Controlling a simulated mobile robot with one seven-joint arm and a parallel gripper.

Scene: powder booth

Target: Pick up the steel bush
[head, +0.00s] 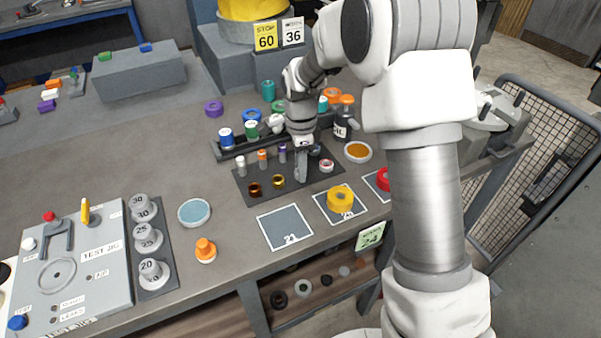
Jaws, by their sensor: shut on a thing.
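My gripper (301,174) points down over the dark mat (242,191), its fingers low between a gold bush (278,181) and a pale ring with a reddish middle (326,165). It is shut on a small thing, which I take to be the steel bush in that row. The fingers hide nearly all of it, so I cannot tell whether it still touches the mat. A dark copper bush (255,190) lies at the left of the row.
Small capped posts (262,158) stand behind the row, with a rack of coloured spools (252,131) beyond. A yellow ring (340,198) sits on a front card, right of an empty card marked 21 (285,228).

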